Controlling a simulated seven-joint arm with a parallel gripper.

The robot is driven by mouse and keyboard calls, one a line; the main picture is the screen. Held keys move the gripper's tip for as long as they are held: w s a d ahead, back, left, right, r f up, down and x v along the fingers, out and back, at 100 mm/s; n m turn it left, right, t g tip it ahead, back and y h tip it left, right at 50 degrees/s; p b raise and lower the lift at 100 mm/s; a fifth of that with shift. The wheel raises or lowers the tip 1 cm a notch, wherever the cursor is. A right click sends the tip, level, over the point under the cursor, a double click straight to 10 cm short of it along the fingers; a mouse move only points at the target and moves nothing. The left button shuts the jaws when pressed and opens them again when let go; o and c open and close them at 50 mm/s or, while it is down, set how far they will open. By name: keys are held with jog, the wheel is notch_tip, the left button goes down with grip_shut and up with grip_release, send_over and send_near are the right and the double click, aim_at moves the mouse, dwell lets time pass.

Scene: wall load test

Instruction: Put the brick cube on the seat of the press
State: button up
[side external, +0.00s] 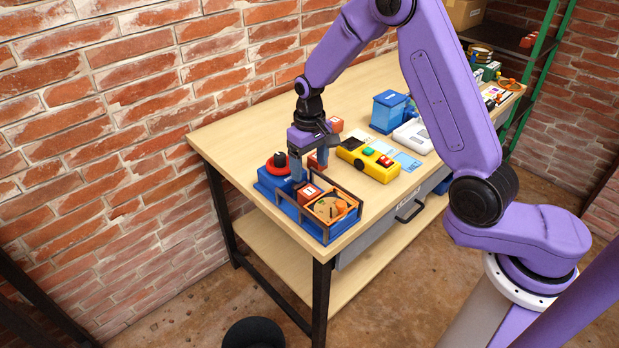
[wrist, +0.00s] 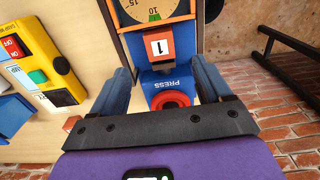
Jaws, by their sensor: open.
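The blue press (side external: 322,230) stands at the near left corner of the table, with an orange dial (side external: 334,207) at its front and a red and black knob (side external: 278,162) at its back. A brick-red cube with a white label "1" (side external: 308,194) rests on the press between dial and knob; it also shows in the wrist view (wrist: 158,46). My gripper (side external: 310,173) is open and empty above the press. In the wrist view my fingers (wrist: 164,78) stand either side of the PRESS lettering, and the cube lies beyond their tips. The seat under the cube is hidden.
Another red cube (side external: 317,160) sits behind my gripper, partly hidden, and one more (side external: 335,124) is farther back. A yellow control box (side external: 369,159) with buttons is to the right. Low rails edge the press. A brick wall runs along the left.

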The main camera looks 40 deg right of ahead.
jog(key=s+a+r+n, duration=0.6)
jog(key=s+r, duration=0.4)
jog(key=s, duration=0.2)
jog(key=s+d+r+n, duration=0.1)
jog(key=s+d+n, duration=0.2)
jog(key=s, duration=0.7)
jog(key=s+d+r+n, duration=0.1)
jog(key=s+d+n, duration=0.2)
jog(key=s, duration=0.7)
jog(key=shift+s+d+n, duration=0.3)
jog(key=shift+s+d, duration=0.05)
jog(key=shift+d, duration=0.25)
